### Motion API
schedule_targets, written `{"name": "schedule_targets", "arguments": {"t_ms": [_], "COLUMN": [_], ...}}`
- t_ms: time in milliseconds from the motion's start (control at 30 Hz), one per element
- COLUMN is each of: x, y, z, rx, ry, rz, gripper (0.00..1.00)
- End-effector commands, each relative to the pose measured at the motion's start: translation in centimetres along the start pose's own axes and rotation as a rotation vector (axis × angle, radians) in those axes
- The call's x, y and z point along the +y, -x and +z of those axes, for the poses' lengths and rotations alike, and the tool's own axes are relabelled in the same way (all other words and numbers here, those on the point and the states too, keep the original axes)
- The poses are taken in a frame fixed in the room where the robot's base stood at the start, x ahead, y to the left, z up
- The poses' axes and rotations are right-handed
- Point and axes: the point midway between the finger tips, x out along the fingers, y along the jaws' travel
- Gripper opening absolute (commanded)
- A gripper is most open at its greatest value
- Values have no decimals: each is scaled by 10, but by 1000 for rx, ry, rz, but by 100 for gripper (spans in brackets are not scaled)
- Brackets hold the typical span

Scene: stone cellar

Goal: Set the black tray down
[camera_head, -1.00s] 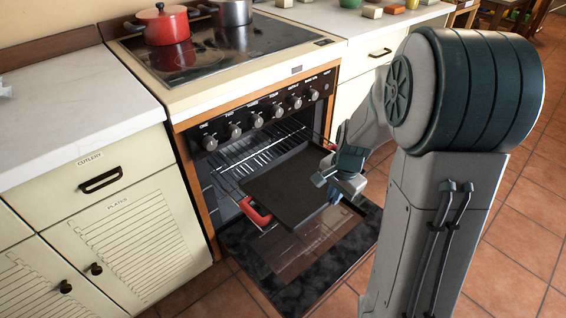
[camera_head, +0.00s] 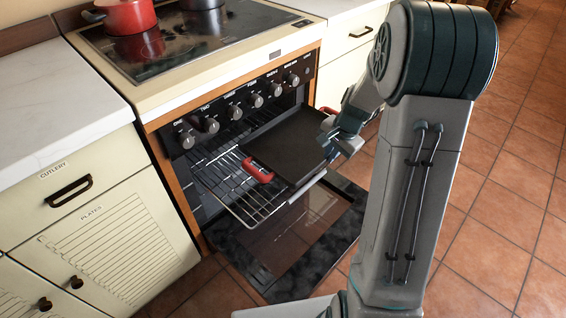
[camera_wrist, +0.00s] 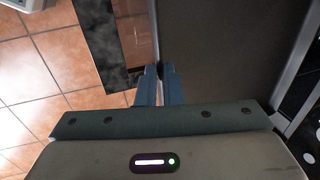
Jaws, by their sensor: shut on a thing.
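The black tray (camera_head: 288,146) is a dark flat slab with a red handle (camera_head: 258,170) at its near left end. My gripper (camera_head: 329,140) is shut on its right edge. In the wrist view, the fingertips (camera_wrist: 160,71) pinch the edge of the tray (camera_wrist: 222,45). The tray is at the right part of the oven mouth, partly over the wire rack (camera_head: 232,190). It looks raised above the rack, but I cannot tell whether any part touches it.
The oven door (camera_head: 285,250) is folded down low in front of the oven. The hob above holds a red pot (camera_head: 128,16) and a dark pan (camera_head: 203,4). Cabinets (camera_head: 110,245) flank the oven. The tiled floor (camera_head: 500,210) on the right is clear.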

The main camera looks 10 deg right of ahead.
Motion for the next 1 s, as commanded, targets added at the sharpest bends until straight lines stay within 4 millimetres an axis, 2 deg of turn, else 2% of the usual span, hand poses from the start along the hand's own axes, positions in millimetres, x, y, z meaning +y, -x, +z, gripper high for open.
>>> {"name": "schedule_targets", "arguments": {"t_ms": [300,500,667,900,1000], "x": [-50,-71,-74,-66,-64], "y": [-57,-78,-83,-114,-121], "z": [28,38,39,40,40], "rx": [-2,1,2,-1,1], "ry": [5,1,-2,-2,-2], "rz": [0,-1,-2,0,-1], "gripper": [0,0,0,0,0]}}
